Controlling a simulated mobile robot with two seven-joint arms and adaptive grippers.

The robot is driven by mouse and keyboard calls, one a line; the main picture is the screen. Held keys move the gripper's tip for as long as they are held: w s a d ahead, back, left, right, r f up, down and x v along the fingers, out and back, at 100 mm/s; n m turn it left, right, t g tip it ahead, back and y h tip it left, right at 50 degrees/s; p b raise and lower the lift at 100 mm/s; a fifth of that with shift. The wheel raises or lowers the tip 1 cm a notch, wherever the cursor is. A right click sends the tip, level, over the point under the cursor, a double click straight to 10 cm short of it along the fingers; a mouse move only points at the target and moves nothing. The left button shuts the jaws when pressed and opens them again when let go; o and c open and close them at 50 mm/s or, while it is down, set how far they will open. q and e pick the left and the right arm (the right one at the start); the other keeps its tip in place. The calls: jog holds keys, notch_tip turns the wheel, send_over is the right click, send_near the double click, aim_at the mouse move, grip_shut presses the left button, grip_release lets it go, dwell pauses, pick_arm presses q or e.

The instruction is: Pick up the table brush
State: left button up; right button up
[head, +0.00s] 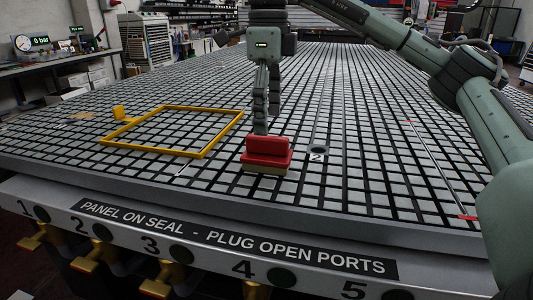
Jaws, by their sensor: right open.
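The table brush (268,152) has a red body with a raised grip and a pale bristle base. My left gripper is not in view.
A yellow square frame (203,154) with a yellow knob (118,113) lies to the left. A thin rod (437,165) with red ends lies at the right. Numbered ports line the front edge (230,236).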

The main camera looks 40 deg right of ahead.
aim_at(267, 153)
jog(key=shift+s+f, duration=0.1)
jog(key=shift+f, duration=0.55)
jog(key=f, duration=0.5)
jog(key=shift+a, duration=0.2)
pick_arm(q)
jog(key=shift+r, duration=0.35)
pick_arm(e)
jog(key=shift+c, duration=0.4)
jog(key=c, duration=1.3)
jog(key=shift+r, duration=0.2)
